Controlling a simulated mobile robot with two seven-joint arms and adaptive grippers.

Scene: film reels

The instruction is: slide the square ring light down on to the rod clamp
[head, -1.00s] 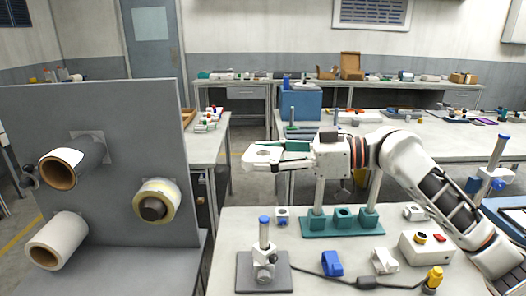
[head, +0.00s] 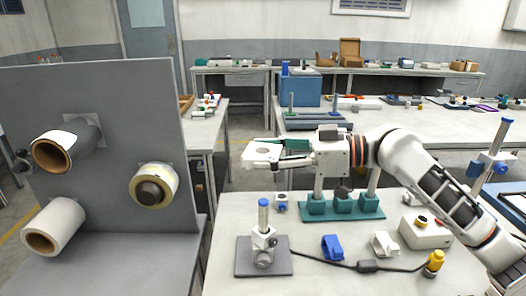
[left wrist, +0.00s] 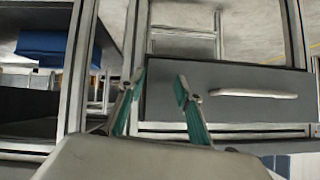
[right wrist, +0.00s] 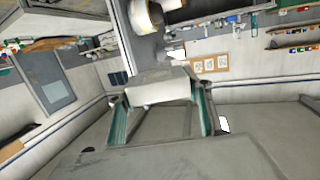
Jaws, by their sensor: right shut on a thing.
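My right gripper (head: 285,152) is shut on the white square ring light (head: 262,153), held roughly level with its round opening showing. In the right wrist view the light (right wrist: 160,86) sits between both fingers. Below it in the head view stands an upright rod with a blue cap (head: 263,203), on a dark base plate (head: 243,262). The rod clamp (head: 262,239) is a white block low on this rod. The light is apart from the rod and appears above its cap; the depth gap is hard to judge. My left gripper (left wrist: 160,85) is open and empty, seen only in its own wrist view.
A grey panel (head: 95,180) with several film rolls stands at the left. On the near table (head: 225,225) are a teal stand (head: 345,210) behind the rod, a blue clip (head: 332,246), a white clip (head: 384,243), a cable and a control box (head: 425,232).

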